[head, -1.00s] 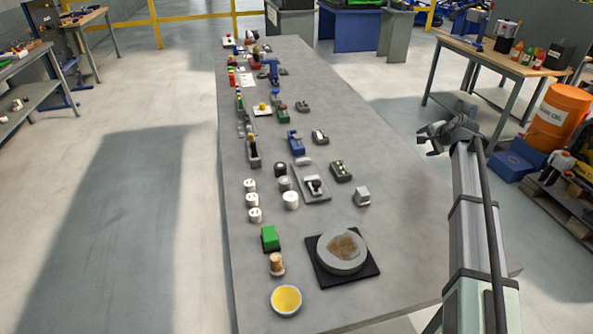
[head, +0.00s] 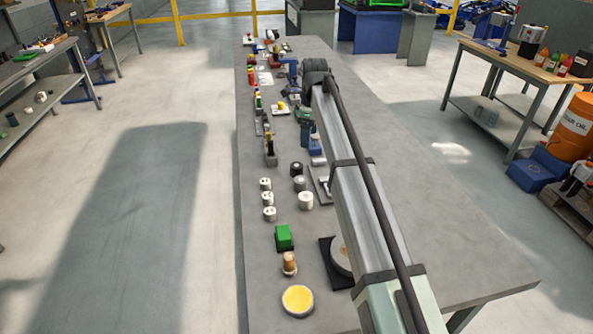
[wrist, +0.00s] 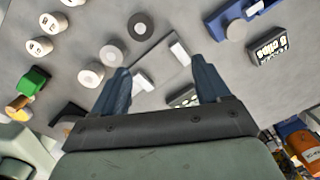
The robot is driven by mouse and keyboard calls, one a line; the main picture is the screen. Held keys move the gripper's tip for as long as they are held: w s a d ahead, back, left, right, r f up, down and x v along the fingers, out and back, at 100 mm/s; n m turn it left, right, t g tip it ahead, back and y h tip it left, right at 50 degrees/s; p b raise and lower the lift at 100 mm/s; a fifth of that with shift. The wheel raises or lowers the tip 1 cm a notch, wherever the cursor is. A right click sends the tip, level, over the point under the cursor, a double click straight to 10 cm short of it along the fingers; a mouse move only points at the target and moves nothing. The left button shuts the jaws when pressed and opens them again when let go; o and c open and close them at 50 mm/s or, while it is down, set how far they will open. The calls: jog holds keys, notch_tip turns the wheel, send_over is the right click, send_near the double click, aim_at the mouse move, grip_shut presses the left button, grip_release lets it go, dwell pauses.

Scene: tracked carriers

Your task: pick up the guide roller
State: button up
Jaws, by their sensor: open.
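Several short rollers stand on the table; I cannot tell for certain which is the guide roller. A dark roller (head: 296,168), a grey roller (head: 299,183) and a plain white roller (head: 305,200) form one row. White rollers with dark holes (wrist: 40,46) stand farther left. My gripper (wrist: 162,75) is open and empty above the table. The arm hides it in the head view.
A plate with a pale block (wrist: 180,52) shows between the fingers. A blue device (wrist: 235,25) and a labelled dark box (wrist: 270,46) lie to the right. A green block (head: 284,237), a yellow-topped dish (head: 298,300) and a black mat (head: 330,262) are nearer. The table's right side is clear.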

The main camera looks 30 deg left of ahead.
aim_at(296, 165)
jog(key=shift+m+h, duration=0.4)
jog(key=shift+m, duration=0.1)
jog(key=s+f, duration=0.1)
jog(key=f, duration=0.1)
jog(key=s+a+f, duration=0.1)
jog(key=f, duration=0.1)
jog(key=s+a+f, duration=0.1)
jog(key=f, duration=0.2)
jog(key=shift+s+a+f, duration=0.1)
jog(key=shift+s+a, duration=0.05)
jog(key=shift+s, duration=0.05)
jog(key=shift+w+a+f, duration=0.1)
jog(key=shift+f, duration=1.3)
jog(key=shift+a+f, duration=0.1)
jog(key=shift+f, duration=1.25)
jog(key=c, duration=1.3)
